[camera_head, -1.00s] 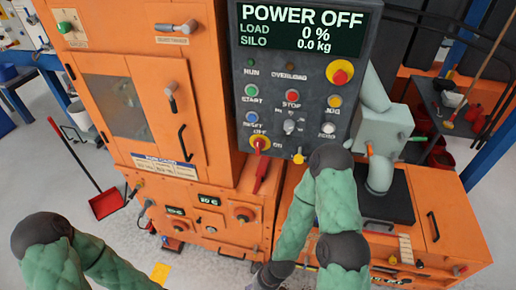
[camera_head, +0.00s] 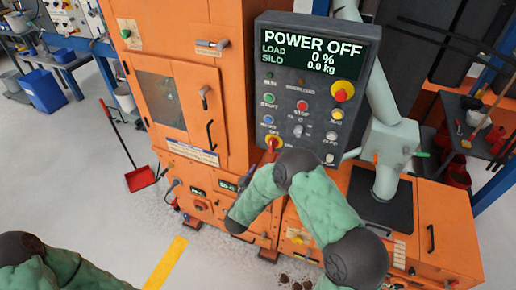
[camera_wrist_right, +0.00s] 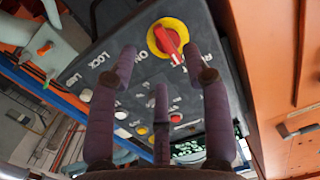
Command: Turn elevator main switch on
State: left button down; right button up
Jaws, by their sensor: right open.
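The main switch (camera_head: 273,142) is a red handle on a yellow disc at the lower left of the grey control panel (camera_head: 322,100). The display reads POWER OFF. In the right wrist view, the red handle (camera_wrist_right: 168,40) stands on its yellow disc ahead of the fingers. My right gripper (camera_wrist_right: 158,52) is open, with its purple fingers apart and nothing between them; the switch appears beyond the fingertips, and I cannot tell if they touch it. In the head view my right arm hides the gripper. My left gripper is out of view.
The orange machine cabinet (camera_head: 178,95) stands left of the panel. A grey-green pipe housing (camera_head: 388,150) stands to the right. A red emergency button (camera_head: 342,91) and several smaller buttons are on the panel. A red dustpan (camera_head: 142,178) lies on the open floor at left.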

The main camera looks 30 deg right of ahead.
aim_at(272, 148)
jog(key=shift+m+h, duration=0.3)
jog(key=shift+h, duration=0.4)
jog(key=x, duration=0.3)
jog(key=r+x, duration=0.1)
jog(key=x, duration=0.3)
jog(key=r+x, duration=0.1)
jog(key=x, duration=0.2)
jog(key=shift+d+r, duration=0.15)
jog(key=shift+d, duration=0.2)
grip_shut()
